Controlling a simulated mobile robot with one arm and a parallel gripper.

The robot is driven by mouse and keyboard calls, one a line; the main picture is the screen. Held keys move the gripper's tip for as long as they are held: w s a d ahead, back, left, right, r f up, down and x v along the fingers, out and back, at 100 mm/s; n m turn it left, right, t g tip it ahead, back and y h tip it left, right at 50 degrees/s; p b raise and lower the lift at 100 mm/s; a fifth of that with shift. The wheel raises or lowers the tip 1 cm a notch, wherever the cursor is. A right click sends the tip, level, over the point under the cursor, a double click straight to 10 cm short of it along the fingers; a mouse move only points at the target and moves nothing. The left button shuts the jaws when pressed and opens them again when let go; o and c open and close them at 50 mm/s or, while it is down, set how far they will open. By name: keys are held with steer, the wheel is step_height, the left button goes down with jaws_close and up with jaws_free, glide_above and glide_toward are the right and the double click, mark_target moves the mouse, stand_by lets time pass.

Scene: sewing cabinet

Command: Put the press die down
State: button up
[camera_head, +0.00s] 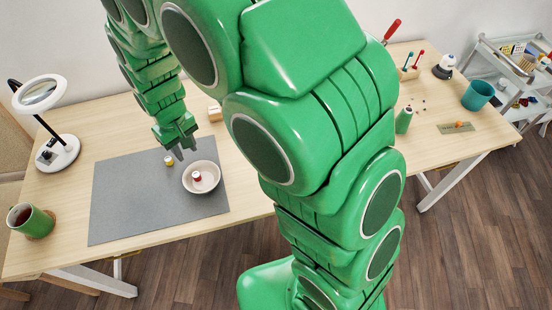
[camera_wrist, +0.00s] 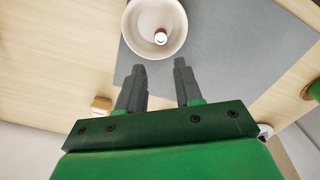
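My gripper (camera_head: 186,152) is open, its fingers pointing down over the grey mat beside a pale bowl (camera_head: 214,179). In the wrist view nothing shows between the two fingers of my gripper (camera_wrist: 160,65). A small red-and-white piece (camera_head: 197,176) stands inside the bowl, and it also shows in the wrist view (camera_wrist: 160,36). A small yellow-and-white piece (camera_head: 168,160) stands on the mat left of the bowl, close to the fingertips; I do not see it in the wrist view. I cannot tell which small thing is the press die.
The grey mat (camera_head: 125,205) lies on the wooden table. A small wooden block (camera_head: 215,113) stands behind the bowl. A magnifier lamp (camera_head: 58,150) and a green mug (camera_head: 30,220) are at the left. The mat's front left is clear. My arm hides the table's middle.

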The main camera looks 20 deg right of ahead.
steer(key=s+d+r+m, duration=0.2)
steer(key=s+d+r, duration=0.35)
steer(key=d, duration=0.25)
steer(key=s+d+r+m, duration=0.1)
steer(key=s+d+r, duration=0.45)
steer(key=d, duration=0.25)
steer(key=s+d+r+m+g, duration=0.1)
steer(key=s+d, duration=0.3)
steer(key=s, duration=0.4)
steer(key=s+d+r+m, duration=0.2)
steer(key=s+d+r, duration=0.2)
steer(key=s, duration=0.3)
steer(key=shift+s+d+r+g, duration=0.25)
steer(key=shift+s+d+g, duration=0.05)
steer(key=shift+s+g, duration=0.1)
steer(key=shift+o, duration=0.3)
steer(key=o, duration=0.3)
steer(key=shift+w, duration=0.1)
